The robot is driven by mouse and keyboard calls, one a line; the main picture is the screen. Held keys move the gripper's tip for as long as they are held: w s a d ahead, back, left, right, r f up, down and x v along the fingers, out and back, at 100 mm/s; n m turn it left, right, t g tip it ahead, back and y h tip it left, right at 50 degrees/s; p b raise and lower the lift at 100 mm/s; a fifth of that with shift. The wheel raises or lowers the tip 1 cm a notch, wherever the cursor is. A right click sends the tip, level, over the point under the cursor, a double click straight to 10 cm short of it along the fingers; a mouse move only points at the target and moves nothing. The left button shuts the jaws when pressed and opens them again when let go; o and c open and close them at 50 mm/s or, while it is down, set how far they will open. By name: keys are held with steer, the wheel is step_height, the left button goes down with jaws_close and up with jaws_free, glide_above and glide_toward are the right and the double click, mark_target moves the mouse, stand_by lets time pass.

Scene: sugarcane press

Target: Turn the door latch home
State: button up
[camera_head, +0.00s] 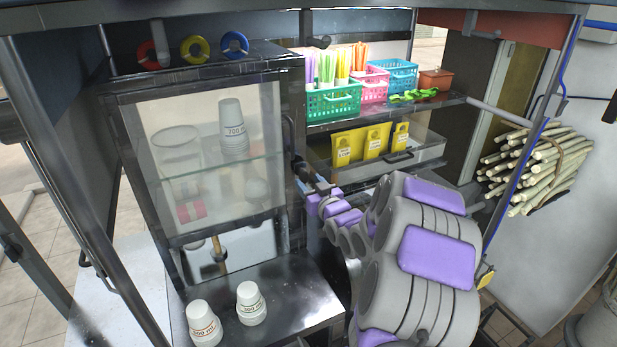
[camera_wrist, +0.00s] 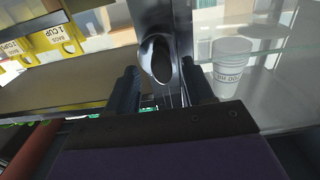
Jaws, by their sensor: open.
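The cabinet door (camera_head: 207,155) is a dark frame with a clear glass pane, and it looks closed. The door latch is a dark, shiny oval knob (camera_wrist: 157,58) on the dark upright frame in the wrist view. In the head view the latch area at the door's right edge is small and partly hidden by my gripper (camera_head: 308,180). In the wrist view my gripper (camera_wrist: 163,88) is open, with one dark finger on each side below the knob. The knob lies between and just beyond the fingertips. I cannot tell whether they touch it.
White cups (camera_head: 233,128) stand behind the glass, and more cups (camera_head: 249,303) stand on the lower counter. Right of the cabinet, shelves hold colored baskets (camera_head: 333,100) and yellow bags (camera_head: 358,145). A sugarcane bundle (camera_head: 537,165) hangs at the far right.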

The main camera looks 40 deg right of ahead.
steer(key=shift+w+a+r, duration=0.1)
steer(key=shift+w+a, duration=0.3)
steer(key=shift+w, duration=0.45)
steer(key=shift+w+d, duration=0.1)
steer(key=shift+w, duration=0.1)
steer(key=shift+d+f, duration=0.2)
steer(key=shift+d, duration=0.8)
steer(key=shift+c, duration=0.7)
steer(key=shift+w+a+r, duration=0.1)
steer(key=shift+a, duration=0.55)
steer(key=c, duration=0.4)
steer(key=shift+d, duration=0.15)
jaws_close()
